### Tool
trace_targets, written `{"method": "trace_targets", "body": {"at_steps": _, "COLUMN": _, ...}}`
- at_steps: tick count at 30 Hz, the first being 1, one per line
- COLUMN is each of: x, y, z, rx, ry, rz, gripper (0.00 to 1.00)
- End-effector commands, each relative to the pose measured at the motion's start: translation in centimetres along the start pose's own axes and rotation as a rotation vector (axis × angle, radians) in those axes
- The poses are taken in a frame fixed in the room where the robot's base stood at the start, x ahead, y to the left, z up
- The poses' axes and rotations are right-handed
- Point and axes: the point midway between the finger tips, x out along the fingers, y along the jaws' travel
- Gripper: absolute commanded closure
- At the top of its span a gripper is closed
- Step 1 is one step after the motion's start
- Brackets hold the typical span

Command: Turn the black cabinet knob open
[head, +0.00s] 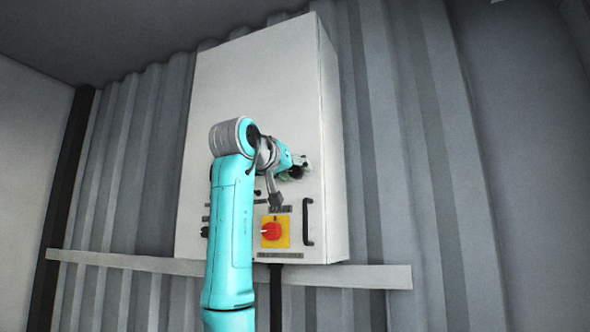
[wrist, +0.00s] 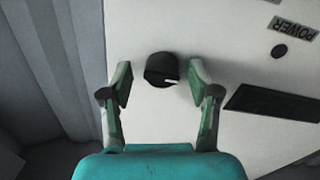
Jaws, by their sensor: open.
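The black knob (wrist: 162,68) with a short white mark is on the pale cabinet face in the wrist view. My gripper (wrist: 160,74) is open, with one finger on each side of the knob. Gaps show between the knob and both fingers in this view, wider on the left; I cannot tell how deep the fingertips reach. In the head view, the tall pale cabinet (head: 258,85) stands against the wall and my gripper is at its right part. My arm hides part of the cabinet face there, and the knob cannot be made out clearly.
A red switch on a yellow plate (head: 283,242) sits low on the cabinet, with a black handle (head: 308,222) to its right. A rail (head: 370,276) runs below. The wrist view shows a POWER label (wrist: 291,27) and a black bar (wrist: 274,103).

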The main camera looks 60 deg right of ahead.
Motion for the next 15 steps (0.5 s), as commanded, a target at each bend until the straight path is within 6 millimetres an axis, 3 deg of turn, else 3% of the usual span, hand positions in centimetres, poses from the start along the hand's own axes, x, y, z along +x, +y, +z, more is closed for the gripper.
{"method": "trace_targets", "body": {"at_steps": 7, "x": 0.03, "y": -0.02, "z": 0.00, "rx": 0.000, "ry": 0.000, "rz": -0.001, "gripper": 0.41}}
{"method": "trace_targets", "body": {"at_steps": 14, "x": 0.02, "y": 0.01, "z": 0.01, "rx": 0.000, "ry": 0.000, "rz": 0.000, "gripper": 0.99}}
{"method": "trace_targets", "body": {"at_steps": 15, "x": 0.02, "y": 0.02, "z": 0.01, "rx": 0.000, "ry": 0.000, "rz": 0.000, "gripper": 0.99}}
